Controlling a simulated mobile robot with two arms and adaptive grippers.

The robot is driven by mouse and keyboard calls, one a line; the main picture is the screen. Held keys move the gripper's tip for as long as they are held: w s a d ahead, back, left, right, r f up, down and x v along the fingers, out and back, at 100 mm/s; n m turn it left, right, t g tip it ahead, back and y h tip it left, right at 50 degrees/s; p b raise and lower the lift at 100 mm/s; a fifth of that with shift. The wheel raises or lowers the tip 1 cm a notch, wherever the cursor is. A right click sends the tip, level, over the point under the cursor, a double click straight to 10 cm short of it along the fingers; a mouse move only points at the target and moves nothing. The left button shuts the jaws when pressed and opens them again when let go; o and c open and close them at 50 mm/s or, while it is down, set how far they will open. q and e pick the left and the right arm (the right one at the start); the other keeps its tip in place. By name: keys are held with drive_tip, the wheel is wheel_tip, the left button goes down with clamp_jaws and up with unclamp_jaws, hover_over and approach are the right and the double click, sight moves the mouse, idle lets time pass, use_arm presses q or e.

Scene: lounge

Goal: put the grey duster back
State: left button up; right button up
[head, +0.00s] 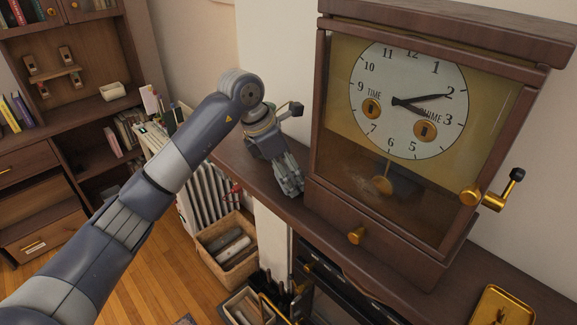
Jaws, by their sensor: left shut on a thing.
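My left gripper (289,181) reaches in from the left and points down at the wooden mantel shelf, just left of the clock. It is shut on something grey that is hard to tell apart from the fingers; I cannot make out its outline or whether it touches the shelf. No grey duster shows clearly elsewhere in the head view. The wooden clock (318,150) stands upright on the shelf, with a white dial, a glass front and a pendulum. My right gripper is not in view.
A brass crank (490,196) sticks out at the clock's right, and a brass tray (495,305) lies on the mantel (238,160) at the lower right. Below left are a white radiator (205,198) and a basket (226,222). A bookcase (40,172) stands far left.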

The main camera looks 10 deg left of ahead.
use_arm(q)
drive_tip(key=shift+f, duration=0.2)
drive_tip(key=o, duration=0.7)
drive_tip(key=shift+o, duration=0.2)
drive_tip(key=shift+a+r, duration=0.1)
drive_tip(key=shift+r, duration=0.15)
drive_tip(key=b+v, duration=0.3)
drive_tip(key=v, duration=0.8)
drive_tip(key=shift+r+b, duration=0.3)
drive_tip(key=shift+r, duration=0.05)
drive_tip(key=shift+s+a, duration=0.1)
